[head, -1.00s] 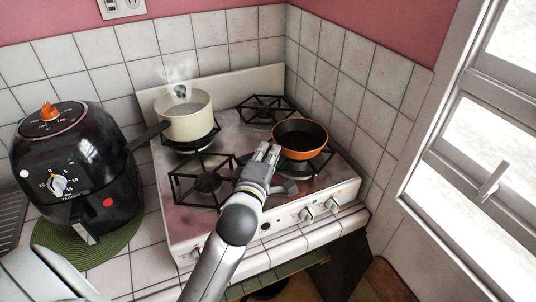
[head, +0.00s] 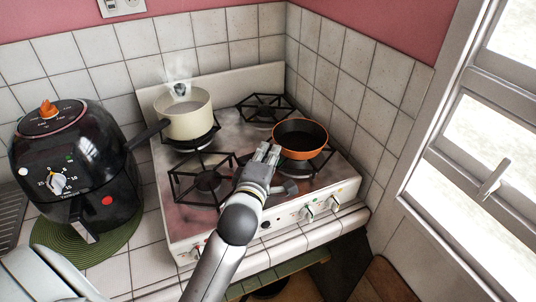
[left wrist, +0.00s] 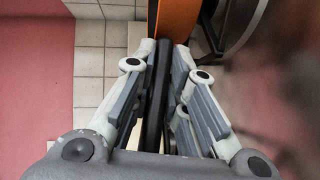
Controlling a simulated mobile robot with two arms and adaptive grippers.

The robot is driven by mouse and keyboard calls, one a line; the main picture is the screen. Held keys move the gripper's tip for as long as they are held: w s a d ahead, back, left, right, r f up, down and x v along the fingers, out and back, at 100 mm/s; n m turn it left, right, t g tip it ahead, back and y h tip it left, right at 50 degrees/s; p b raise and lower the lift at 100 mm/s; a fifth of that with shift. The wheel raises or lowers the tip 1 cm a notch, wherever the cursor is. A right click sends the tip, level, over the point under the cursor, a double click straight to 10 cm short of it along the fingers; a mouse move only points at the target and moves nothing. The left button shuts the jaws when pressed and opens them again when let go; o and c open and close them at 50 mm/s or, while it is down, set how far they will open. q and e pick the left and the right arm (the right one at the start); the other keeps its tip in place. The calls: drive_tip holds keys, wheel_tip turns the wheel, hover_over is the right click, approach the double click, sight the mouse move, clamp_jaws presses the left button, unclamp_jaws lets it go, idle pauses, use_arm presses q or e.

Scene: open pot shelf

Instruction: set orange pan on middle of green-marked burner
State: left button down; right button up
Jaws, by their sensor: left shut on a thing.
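The orange pan (head: 300,153), dark inside, is level over the front right burner (head: 322,163). I cannot tell whether its base touches the grate. Its orange side also shows at the top of the left wrist view (left wrist: 178,20). My left gripper (head: 267,153) is shut on the pan's dark handle (left wrist: 158,85), at the pan's left front side. The fingers lie on both sides of the handle. Small coloured marks show by the front knobs, but I cannot tell which burner the green one belongs to. My right gripper is out of view.
A cream pot (head: 185,118) steams on the back left burner. The front left burner (head: 204,181) and back right burner (head: 266,109) are empty. A black air fryer (head: 75,165) stands left of the stove (head: 190,228). Tiled walls close off the back and right.

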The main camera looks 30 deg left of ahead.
use_arm(q)
drive_tip(key=c, duration=1.4)
unclamp_jaws()
drive_tip(key=shift+o, duration=0.2)
drive_tip(key=shift+s+f, duration=0.1)
drive_tip(key=shift+f, duration=0.1)
drive_tip(key=shift+v, duration=3.7)
drive_tip(key=shift+r, duration=0.2)
drive_tip(key=shift+s+f, duration=0.1)
